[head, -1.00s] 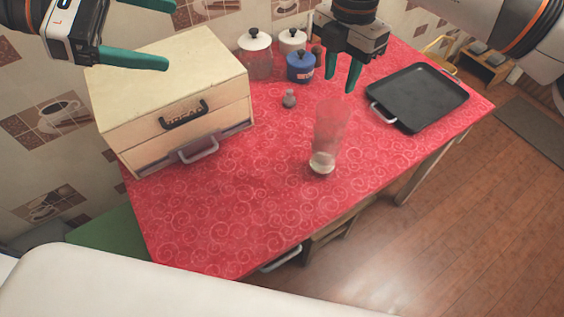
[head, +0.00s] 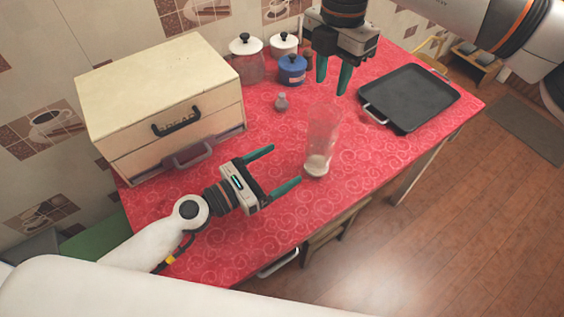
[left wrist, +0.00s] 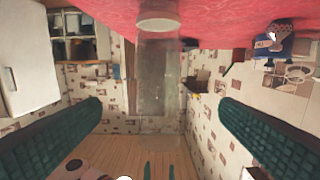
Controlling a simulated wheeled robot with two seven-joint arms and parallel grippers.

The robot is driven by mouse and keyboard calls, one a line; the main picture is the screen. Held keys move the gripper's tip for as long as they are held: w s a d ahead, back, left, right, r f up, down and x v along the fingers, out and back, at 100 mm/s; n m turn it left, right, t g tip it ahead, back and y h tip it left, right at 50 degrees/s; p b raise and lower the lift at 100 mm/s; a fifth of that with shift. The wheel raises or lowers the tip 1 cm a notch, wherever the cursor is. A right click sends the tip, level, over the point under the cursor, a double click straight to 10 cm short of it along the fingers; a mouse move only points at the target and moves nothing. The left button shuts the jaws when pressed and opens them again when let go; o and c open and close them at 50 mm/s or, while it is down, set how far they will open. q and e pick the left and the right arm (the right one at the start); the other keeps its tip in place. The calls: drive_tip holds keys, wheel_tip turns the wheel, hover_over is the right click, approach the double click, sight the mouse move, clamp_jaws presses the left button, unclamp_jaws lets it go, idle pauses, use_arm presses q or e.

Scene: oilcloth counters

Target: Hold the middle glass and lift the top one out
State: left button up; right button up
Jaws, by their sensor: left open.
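A tall stack of clear glasses (head: 321,138) stands upright on the red cloth; its base is pale and the separate rims are hard to tell apart. My left gripper (head: 286,164) is open and empty, low over the cloth, with its fingers pointing at the stack from the left and short of it. In the left wrist view the see-through stack (left wrist: 158,65) appears upside down between the spread fingers of my left gripper (left wrist: 161,101). My right gripper (head: 331,92) points down just above the stack's top, its fingers apart and nothing visible between them.
A cream bread box (head: 160,100) stands at the left. A black tray (head: 411,97) lies at the right. The cloth (head: 240,260) in front is clear.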

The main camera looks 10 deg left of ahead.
sight(310, 150)
use_arm(q)
drive_tip(key=x, duration=1.2)
drive_tip(key=shift+f, duration=0.1)
drive_tip(key=shift+c, duration=0.4)
drive_tip(key=c, duration=1.1)
